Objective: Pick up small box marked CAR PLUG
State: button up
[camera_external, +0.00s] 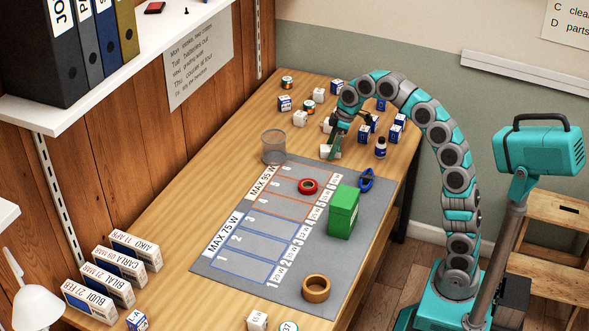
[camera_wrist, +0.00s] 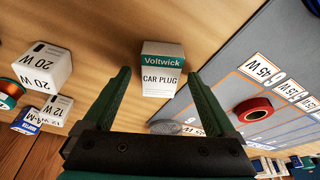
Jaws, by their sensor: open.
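The small box marked CAR PLUG (camera_wrist: 162,80), white with a green Voltwick band, stands upright on the wooden table in the wrist view. My gripper (camera_wrist: 158,74) is open, its two green fingers spread wide to the left and right of the box's line. The box is beyond or about level with the fingertips; I see no contact. In the external view my gripper (camera_external: 336,142) hangs low over the far part of the table, close to a whitish box (camera_external: 331,153) at the mat's far edge, partly hidden by the fingers.
A red tape roll (camera_wrist: 254,108) lies on the grey mat (camera_wrist: 225,75). A green box (camera_external: 343,212) stands on the mat.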

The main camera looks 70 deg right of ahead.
grip_shut()
dwell(0.7)
